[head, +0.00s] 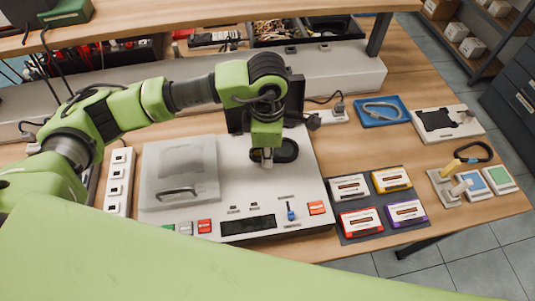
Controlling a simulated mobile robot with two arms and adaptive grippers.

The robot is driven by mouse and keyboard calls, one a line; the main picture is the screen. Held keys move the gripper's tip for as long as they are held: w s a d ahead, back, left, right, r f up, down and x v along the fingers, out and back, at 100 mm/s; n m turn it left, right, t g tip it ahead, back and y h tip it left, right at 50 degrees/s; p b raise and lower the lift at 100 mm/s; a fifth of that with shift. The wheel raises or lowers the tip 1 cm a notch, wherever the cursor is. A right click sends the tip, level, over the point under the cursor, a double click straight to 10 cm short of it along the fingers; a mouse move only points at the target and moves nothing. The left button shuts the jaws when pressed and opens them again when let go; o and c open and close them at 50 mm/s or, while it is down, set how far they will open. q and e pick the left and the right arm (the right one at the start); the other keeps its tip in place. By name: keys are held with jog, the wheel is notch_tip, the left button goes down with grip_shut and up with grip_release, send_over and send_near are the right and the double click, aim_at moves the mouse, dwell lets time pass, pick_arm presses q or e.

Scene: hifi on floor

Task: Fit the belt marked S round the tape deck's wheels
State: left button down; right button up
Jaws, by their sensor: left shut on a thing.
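The tape deck (300,190) is a pale, flat unit on the table in the middle of the head view. A translucent lid or panel with a dark handle (180,172) lies over its left part. My left gripper (267,160) points down over the deck's right half, shut on a dark belt loop (289,150). The loop lies low over the deck; its marking cannot be read. The gripper hides the wheels, so I cannot tell whether the loop is around them. My right gripper is out of view.
Several cassettes (383,206) lie on a dark mat right of the deck. A stand (446,190) with another black loop (473,152) is at far right. A blue tray (366,119) and a white tray (465,126) stand behind. A power strip (119,182) lies left.

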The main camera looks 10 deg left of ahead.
pick_arm(q)
jog(key=shift+f, duration=0.15)
dwell(0.4)
jog(key=c, duration=2.1)
grip_release()
notch_tip(320, 180, up, 18)
jog(key=shift+p, duration=0.85)
